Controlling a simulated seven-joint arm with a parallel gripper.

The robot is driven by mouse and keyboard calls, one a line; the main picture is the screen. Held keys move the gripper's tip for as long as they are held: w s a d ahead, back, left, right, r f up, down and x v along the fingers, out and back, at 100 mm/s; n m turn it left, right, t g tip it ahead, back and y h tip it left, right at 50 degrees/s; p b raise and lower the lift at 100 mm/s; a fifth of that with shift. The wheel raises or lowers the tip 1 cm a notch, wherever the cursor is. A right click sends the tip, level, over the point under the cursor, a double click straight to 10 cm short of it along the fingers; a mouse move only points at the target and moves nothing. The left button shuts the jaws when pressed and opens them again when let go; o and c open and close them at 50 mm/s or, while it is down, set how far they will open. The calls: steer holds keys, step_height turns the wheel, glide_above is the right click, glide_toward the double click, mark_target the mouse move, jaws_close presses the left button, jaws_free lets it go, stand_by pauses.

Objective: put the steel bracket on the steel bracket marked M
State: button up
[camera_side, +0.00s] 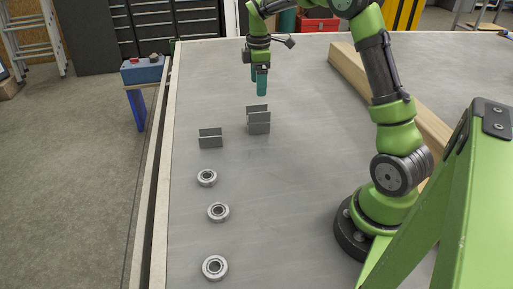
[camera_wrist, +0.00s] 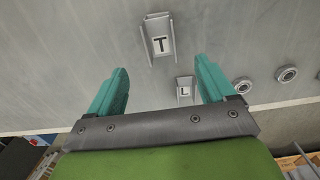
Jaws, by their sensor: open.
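My gripper (camera_side: 261,82) is open and empty, above the table and over the back group of grey steel brackets (camera_side: 259,122). In the wrist view its two teal fingers (camera_wrist: 162,66) stand wide apart. A channel-shaped bracket marked T (camera_wrist: 161,46) lies beyond the fingertips. It looks larger than the bracket marked L (camera_wrist: 185,91), which shows between the fingers. In the side view the back group looks taller, like one bracket on another. A lower, single bracket (camera_side: 210,139) stands to its front left. No letter M is visible in either view.
Three bearing rings (camera_side: 207,178) (camera_side: 218,212) (camera_side: 215,268) lie in a row along the table's left side. A wooden beam (camera_side: 390,95) lies at the right, behind my arm. The middle of the grey table (camera_side: 290,190) is clear.

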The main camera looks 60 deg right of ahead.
steer(key=s+a+r+m+t, duration=0.3)
steer(key=s+a+r+m, duration=0.2)
steer(key=s+a+r, duration=0.45)
steer(key=s+a+m+t+y, duration=0.2)
steer(key=s+a+m+t, duration=0.2)
steer(key=s+a+m, duration=0.4)
steer(key=s+a, duration=0.3)
steer(key=a, duration=0.1)
steer(key=shift+f, duration=0.25)
steer(key=shift+w+a, duration=0.1)
steer(key=shift+a, duration=0.05)
